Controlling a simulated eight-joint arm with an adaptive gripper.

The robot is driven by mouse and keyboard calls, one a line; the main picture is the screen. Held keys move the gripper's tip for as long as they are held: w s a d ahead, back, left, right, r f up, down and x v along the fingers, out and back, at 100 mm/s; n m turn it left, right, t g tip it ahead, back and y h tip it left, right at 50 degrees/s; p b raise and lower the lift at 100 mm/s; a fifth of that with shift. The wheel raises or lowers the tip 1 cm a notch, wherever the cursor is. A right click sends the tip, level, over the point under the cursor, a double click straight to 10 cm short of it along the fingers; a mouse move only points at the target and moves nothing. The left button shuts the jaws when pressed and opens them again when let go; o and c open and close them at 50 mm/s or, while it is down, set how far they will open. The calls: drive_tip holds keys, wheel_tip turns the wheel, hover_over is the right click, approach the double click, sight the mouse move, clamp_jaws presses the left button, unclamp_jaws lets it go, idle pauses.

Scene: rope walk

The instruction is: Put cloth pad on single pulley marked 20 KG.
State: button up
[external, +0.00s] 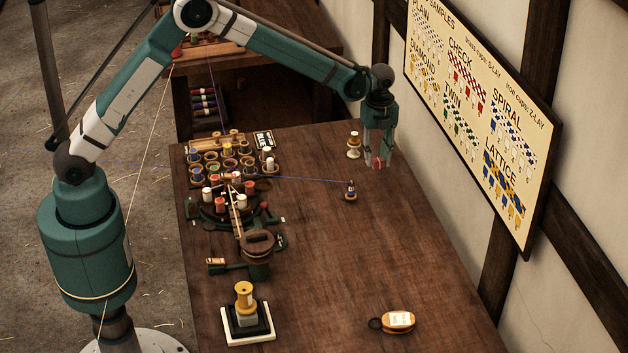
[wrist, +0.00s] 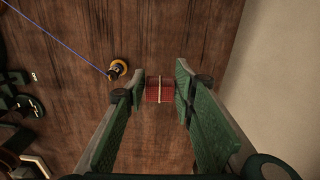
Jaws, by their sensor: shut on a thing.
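The cloth pad (wrist: 153,91) is a small red bundle with a pale band around its middle. My gripper (wrist: 160,91) is shut on it, with the pad between the two green fingertips. In the external view my gripper (external: 378,160) is at the far right of the table near the wall, and the red pad (external: 377,164) shows at its fingertips. The single pulley (external: 399,320) is an orange block with a white label and a dark ring at its left end. It lies at the near right of the table, well apart from my gripper. Its label is too small to read.
A bobbin (external: 350,191) with a taut blue thread stands left of my gripper. A pale spool (external: 354,146) stands close behind it. Racks of bobbins (external: 225,163) and a braiding device line the left side. A yellow spool (external: 244,298) stands near front. The table's middle right is clear.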

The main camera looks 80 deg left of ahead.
drive_tip(key=s+d, duration=0.4)
drive_tip(key=d, duration=1.5)
drive_tip(key=s+d+r, duration=0.1)
drive_tip(key=s+d, duration=0.3)
drive_tip(key=d, duration=1.5)
drive_tip(key=s+d+r+b, duration=0.1)
drive_tip(key=s+d, duration=0.4)
drive_tip(key=d, duration=1.4)
drive_tip(key=shift+d+m, duration=0.2)
drive_tip(key=shift+m, duration=0.1)
hover_over(391, 316)
drive_tip(key=shift+f+b, duration=0.35)
drive_tip(key=shift+f, duration=2.75)
drive_tip(key=shift+f, duration=1.85)
drive_tip(key=shift+f, duration=0.2)
drive_tip(key=o, duration=0.7)
